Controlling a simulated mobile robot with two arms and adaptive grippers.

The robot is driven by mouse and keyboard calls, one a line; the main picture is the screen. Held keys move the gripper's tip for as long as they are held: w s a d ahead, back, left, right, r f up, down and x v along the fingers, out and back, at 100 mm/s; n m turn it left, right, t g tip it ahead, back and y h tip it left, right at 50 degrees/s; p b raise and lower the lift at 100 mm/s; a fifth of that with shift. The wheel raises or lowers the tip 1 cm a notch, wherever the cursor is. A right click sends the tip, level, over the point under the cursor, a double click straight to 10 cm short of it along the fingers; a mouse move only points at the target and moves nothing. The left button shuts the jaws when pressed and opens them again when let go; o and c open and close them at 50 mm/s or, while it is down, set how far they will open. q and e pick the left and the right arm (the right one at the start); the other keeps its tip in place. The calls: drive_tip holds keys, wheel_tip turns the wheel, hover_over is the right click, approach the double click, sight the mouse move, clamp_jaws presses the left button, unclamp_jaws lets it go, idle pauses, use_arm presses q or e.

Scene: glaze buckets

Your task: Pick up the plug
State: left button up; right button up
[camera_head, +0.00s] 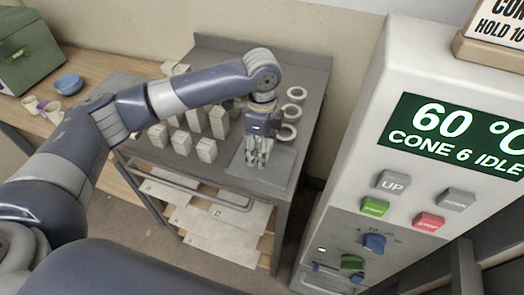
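My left gripper (258,152) points down over a grey flat tray (272,178) at the front right of the metal table (300,68). Its fingers are small and pale in this view, and I cannot tell how far apart they are or whether something is between them. I cannot clearly make out a plug; it may be hidden by the fingers. My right gripper is not in view.
Several pale blocks (206,149) stand on the table left of my gripper. Several white rings (288,132) lie along its right side. A tall grey control cabinet (350,165) stands at right. A blue bowl (68,84) sits on the wooden bench at left.

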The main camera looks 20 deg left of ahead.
use_arm(q)
drive_tip(key=c, duration=1.2)
